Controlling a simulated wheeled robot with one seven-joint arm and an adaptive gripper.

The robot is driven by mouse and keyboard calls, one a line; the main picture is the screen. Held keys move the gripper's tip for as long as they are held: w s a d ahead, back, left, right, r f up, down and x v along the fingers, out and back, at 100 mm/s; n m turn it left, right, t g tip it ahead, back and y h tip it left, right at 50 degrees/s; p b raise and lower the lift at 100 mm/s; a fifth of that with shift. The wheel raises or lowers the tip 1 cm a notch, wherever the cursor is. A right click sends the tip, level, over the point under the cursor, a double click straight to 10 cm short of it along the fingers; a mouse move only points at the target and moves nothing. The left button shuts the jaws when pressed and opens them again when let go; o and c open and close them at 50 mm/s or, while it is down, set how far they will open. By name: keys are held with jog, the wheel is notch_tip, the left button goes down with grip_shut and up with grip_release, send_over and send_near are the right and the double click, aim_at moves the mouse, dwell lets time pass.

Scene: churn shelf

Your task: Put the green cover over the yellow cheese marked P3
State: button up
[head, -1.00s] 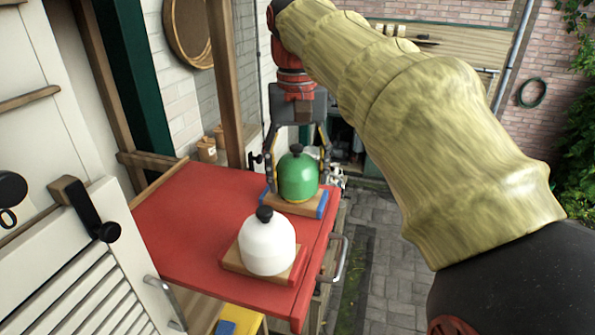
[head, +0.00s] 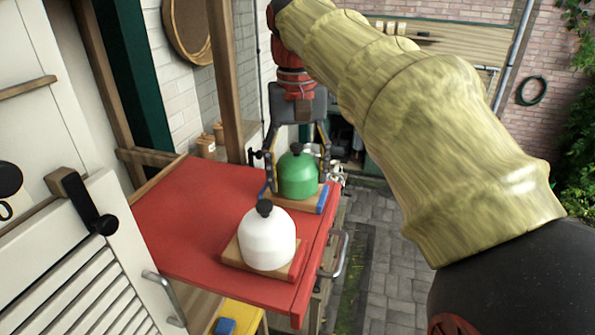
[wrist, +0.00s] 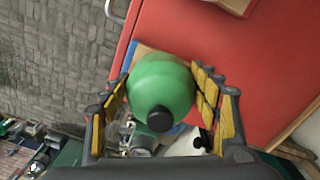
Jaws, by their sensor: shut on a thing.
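The green cover (head: 298,177) is a dome with a black knob, upright over the wooden board with blue ends (head: 279,200) at the far right of the red top. My gripper (head: 297,172) reaches down from behind and is shut on the cover, one finger on each side. The wrist view shows the cover (wrist: 161,84) between the yellow-padded fingers (wrist: 160,88). No yellow cheese shows now; whatever is under the cover is hidden. The cover's lower edge appears to be at the board. No P3 mark can be read.
A white cover with a black knob (head: 267,240) stands on a second wooden board (head: 233,255) nearer the front. The red top (head: 190,220) is clear to the left. White louvred doors (head: 90,280) stand at the left; a metal handle (head: 335,255) sticks out at right.

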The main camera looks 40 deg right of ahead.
aim_at(297, 151)
jog(key=shift+f+b, duration=0.3)
jog(key=shift+f, duration=0.2)
dwell(0.3)
jog(key=o, duration=1.2)
jog(key=shift+c, duration=0.2)
jog(key=shift+o, duration=0.4)
notch_tip(297, 151, up, 8)
jog(key=shift+f, duration=0.2)
